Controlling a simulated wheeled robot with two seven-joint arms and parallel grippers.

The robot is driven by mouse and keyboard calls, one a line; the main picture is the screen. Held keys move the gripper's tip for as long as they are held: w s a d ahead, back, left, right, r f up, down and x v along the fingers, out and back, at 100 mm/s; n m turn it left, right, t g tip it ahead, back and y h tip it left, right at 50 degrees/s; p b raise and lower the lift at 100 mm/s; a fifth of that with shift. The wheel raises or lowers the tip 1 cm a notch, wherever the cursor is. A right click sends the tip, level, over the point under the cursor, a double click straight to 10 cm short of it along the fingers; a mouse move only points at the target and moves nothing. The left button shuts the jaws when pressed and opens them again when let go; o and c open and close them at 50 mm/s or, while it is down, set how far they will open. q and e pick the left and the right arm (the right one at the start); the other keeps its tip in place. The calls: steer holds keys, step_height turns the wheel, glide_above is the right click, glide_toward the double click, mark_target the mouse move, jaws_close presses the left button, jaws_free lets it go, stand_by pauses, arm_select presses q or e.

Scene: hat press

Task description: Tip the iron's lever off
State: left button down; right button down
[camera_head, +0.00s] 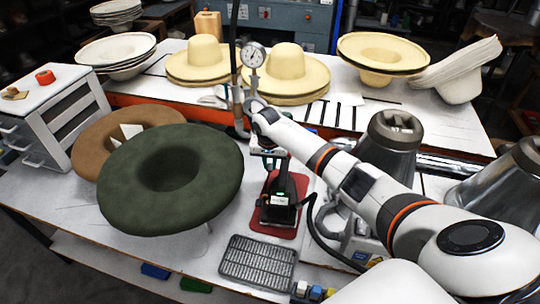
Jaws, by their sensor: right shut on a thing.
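The black iron (280,205) stands on a dark red mat (278,229) in the middle of the table, with a small green light on its front. My right arm reaches in from the right, and its gripper (268,160) points down at the top of the iron. The right fingers are shut at the iron's upper end. The lever itself is small and mostly hidden by the fingers, so its tilt cannot be told. My left gripper is out of view.
A green hat (215,185) and a brown hat (92,150) lie left of the iron. A metal grille (258,262) lies in front. A pressure gauge (253,55) on a pipe rises behind. Metal cones (388,150) stand at right, straw hats (285,68) at the back.

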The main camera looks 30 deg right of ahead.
steer(key=shift+s+a+r+t+h+p, duration=0.2)
steer(key=shift+r+t+h+p, duration=0.1)
steer(key=shift+r+p, duration=0.4)
steer(key=shift+f+p, duration=0.15)
steer(key=shift+p, duration=0.15)
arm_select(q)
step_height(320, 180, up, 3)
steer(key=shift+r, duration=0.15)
arm_select(e)
steer(key=c, duration=1.6)
jaws_free()
arm_select(q)
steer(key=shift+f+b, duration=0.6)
steer(key=shift+b, duration=0.05)
arm_select(e)
steer(key=v, duration=1.2)
steer(key=shift+s+a, duration=0.1)
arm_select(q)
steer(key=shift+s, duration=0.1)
arm_select(e)
steer(key=shift+f, duration=0.15)
